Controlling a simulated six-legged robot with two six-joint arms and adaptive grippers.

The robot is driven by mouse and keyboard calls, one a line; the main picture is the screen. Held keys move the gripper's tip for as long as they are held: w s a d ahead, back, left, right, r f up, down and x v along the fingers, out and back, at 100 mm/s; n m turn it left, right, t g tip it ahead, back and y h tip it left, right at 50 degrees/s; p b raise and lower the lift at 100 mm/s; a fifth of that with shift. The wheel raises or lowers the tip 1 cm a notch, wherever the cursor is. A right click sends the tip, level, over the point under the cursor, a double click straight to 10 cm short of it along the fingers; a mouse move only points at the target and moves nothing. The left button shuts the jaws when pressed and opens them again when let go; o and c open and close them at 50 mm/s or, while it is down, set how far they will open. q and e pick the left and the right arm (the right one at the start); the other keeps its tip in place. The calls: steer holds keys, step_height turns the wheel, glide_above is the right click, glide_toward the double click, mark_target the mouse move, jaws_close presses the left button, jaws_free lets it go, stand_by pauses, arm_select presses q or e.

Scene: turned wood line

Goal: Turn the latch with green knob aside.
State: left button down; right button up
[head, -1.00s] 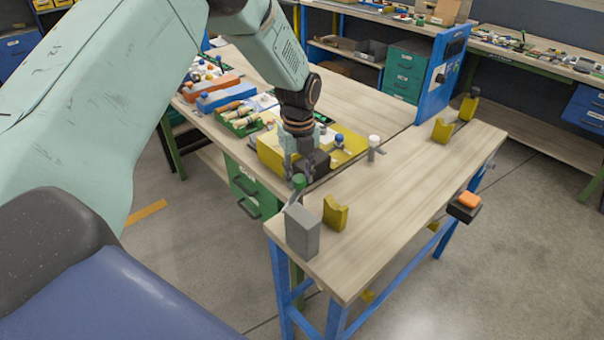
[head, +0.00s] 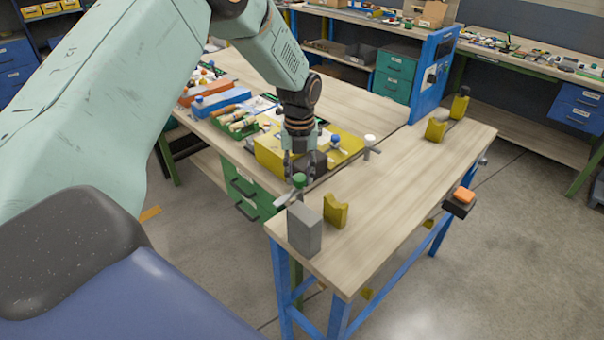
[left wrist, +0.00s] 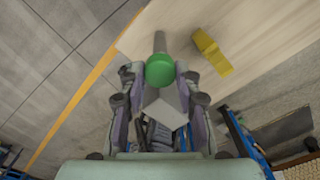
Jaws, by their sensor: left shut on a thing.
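The green knob (head: 299,180) sits on a grey latch lever (head: 283,199) at the near left corner of the wooden bench. The lever slants down to the left from the knob, beside a grey block (head: 304,229). My left gripper (head: 299,174) comes down over the knob from above. In the left wrist view the green knob (left wrist: 160,70) lies between the two fingertips, which are shut on it. A grey bar (left wrist: 160,42) shows beyond it. My right gripper is in neither view.
A yellow V-shaped block (head: 336,212) stands just right of the grey block. A yellow box (head: 268,156) lies behind the gripper. A white-topped knob (head: 369,139) and a blue-topped one (head: 336,141) stand nearby. The bench's middle (head: 410,180) is clear.

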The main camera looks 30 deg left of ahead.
mark_target(300, 177)
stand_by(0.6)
arm_select(q)
steer(key=c, duration=0.9)
jaws_free()
steer(key=shift+c, duration=0.2)
step_height(300, 177, up, 12)
